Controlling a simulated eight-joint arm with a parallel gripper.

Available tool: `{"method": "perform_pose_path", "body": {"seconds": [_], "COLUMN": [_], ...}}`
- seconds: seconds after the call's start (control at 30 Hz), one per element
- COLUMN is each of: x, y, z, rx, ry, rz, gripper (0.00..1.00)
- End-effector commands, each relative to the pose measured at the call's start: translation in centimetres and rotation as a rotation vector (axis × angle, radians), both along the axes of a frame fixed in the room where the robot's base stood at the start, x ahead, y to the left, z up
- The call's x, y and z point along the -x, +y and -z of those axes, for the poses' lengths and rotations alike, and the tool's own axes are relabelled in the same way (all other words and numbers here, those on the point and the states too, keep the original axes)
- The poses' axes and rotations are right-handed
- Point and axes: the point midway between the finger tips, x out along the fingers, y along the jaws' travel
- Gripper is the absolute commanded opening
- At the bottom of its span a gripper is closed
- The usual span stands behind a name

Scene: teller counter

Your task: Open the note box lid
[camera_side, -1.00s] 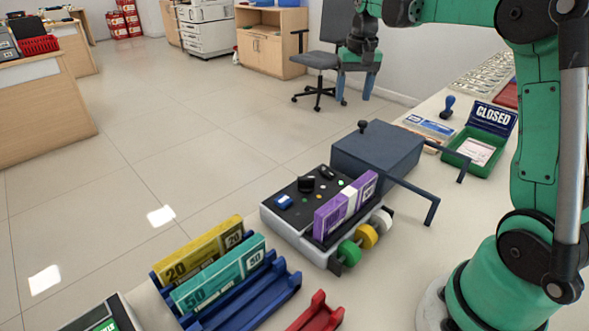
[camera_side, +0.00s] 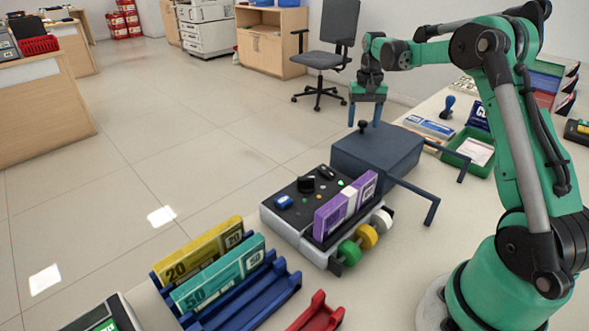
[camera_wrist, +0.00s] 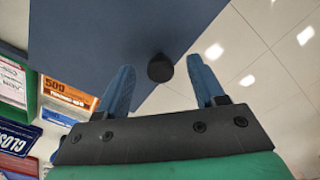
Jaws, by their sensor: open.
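The note box (camera_side: 385,148) is a dark blue box with its lid shut, at the right of centre in the side view. Its lid also shows in the wrist view (camera_wrist: 95,35). A small black knob (camera_side: 362,126) stands near the lid's far left edge; it also shows in the wrist view (camera_wrist: 160,67). My gripper (camera_side: 364,118) points down with its two blue fingers apart, at the knob. In the wrist view the knob lies between the fingertips (camera_wrist: 160,75), with gaps on both sides. I cannot tell whether the fingertips reach below the knob's top.
Dark bars (camera_side: 428,205) stick out from the box's right side. A device with purple notes (camera_side: 345,205) stands in front of it. A green tray (camera_side: 468,150) and a blue stamp (camera_side: 447,106) lie to the right. A blue rack (camera_side: 240,300) holds notes at front left.

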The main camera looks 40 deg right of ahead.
Motion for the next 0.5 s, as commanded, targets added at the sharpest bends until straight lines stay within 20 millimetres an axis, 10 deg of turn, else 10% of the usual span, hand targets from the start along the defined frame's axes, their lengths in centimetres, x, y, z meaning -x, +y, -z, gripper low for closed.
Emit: {"method": "perform_pose_path", "body": {"seconds": [0.07,0.3,0.5], "x": [-0.01,-0.01,0.0], "y": [0.01,0.01,0.0], "z": [-0.02,-0.04,-0.05], "rx": [0.0,0.0,0.0], "ry": [0.0,0.0,0.0], "rz": [0.0,0.0,0.0], "gripper": [0.62,0.0,0.0]}}
